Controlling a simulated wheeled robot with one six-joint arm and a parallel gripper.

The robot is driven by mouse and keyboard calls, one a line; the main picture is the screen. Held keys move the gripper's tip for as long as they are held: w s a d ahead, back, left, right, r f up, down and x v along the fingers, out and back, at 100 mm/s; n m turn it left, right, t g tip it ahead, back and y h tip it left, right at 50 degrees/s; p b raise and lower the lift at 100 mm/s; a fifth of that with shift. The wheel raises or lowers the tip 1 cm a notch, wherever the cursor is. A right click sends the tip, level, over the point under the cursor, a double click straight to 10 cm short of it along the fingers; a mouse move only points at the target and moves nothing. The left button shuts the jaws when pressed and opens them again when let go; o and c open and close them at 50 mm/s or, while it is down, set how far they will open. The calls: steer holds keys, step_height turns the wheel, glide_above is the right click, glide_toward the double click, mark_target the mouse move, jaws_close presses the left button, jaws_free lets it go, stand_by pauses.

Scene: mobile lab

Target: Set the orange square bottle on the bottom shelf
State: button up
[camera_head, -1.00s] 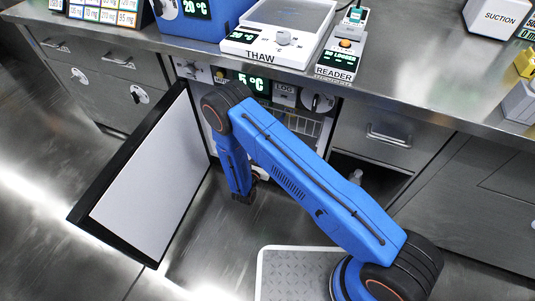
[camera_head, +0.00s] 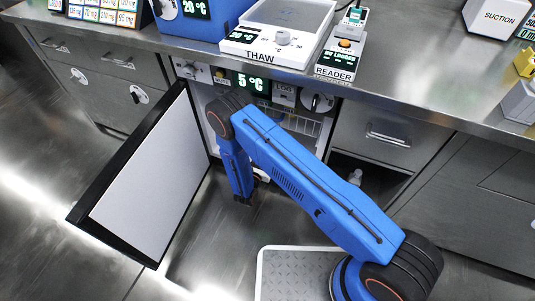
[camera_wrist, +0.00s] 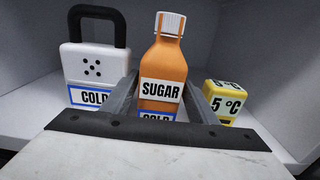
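The orange square bottle (camera_wrist: 166,65) has a white ribbed cap, a SUGAR label and a COLD label partly cut off below. In the wrist view it stands upright between the two fingers of my gripper (camera_wrist: 160,84), which lie against its sides. Its base is hidden by my gripper, so I cannot tell whether it touches the shelf (camera_wrist: 35,125). In the head view my arm reaches down into the open cold cabinet (camera_head: 300,119), whose display reads 5 °C; the gripper and bottle are hidden there.
In the wrist view a white box with a black handle (camera_wrist: 92,62) stands left of the bottle, and a yellow 5 °C block (camera_wrist: 226,100) stands right. The cabinet door (camera_head: 150,180) hangs open at the left in the head view. A wire rack (camera_head: 300,122) shows inside.

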steer(key=shift+r, duration=0.15)
steer(key=v, duration=1.2)
steer(key=shift+s+a, duration=0.1)
stand_by(0.5)
